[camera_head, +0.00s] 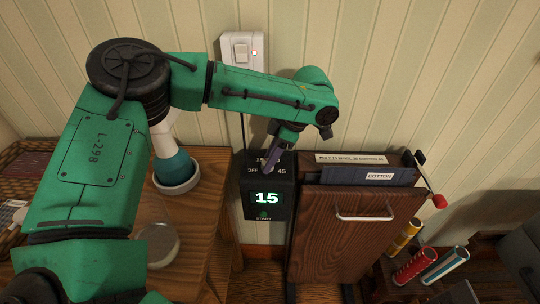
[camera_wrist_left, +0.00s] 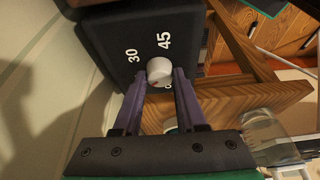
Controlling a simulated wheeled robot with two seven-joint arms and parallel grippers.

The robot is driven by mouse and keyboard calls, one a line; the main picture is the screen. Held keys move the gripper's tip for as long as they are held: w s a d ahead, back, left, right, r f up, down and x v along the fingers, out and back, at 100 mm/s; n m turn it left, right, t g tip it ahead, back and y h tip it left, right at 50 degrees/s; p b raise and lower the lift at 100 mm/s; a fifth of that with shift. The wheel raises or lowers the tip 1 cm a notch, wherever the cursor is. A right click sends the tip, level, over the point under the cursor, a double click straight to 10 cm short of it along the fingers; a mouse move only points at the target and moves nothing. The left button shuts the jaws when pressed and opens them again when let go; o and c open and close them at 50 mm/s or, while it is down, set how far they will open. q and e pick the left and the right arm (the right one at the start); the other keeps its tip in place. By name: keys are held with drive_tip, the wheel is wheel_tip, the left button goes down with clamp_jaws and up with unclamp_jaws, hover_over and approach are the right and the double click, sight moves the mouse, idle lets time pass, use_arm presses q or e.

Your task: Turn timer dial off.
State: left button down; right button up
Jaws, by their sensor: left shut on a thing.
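The timer (camera_head: 267,208) is a black box by the striped wall, with a green lit display reading 15. Markings for 45 and OFF show on its upper face, partly covered by my gripper. In the left wrist view the timer (camera_wrist_left: 120,45) shows 30 and 45 beside its round white dial (camera_wrist_left: 159,70). My left gripper (camera_wrist_left: 158,82) has its purple fingers on either side of the dial and is shut on it. In the head view the left gripper (camera_head: 272,160) reaches down onto the timer's top. The dial is hidden there. My right gripper is not in view.
A dark wooden box (camera_head: 350,235) with folders stands close on the right. A wooden table (camera_head: 200,210) with a teal item in a white bowl (camera_head: 177,178) is on the left.

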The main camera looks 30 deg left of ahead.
use_arm(q)
drive_tip(key=shift+n+g, duration=0.3)
drive_tip(key=shift+n, duration=0.2)
drive_tip(key=shift+c, duration=2.3)
unclamp_jaws()
wheel_tip(320, 180, up, 20)
drive_tip(key=p, duration=0.8)
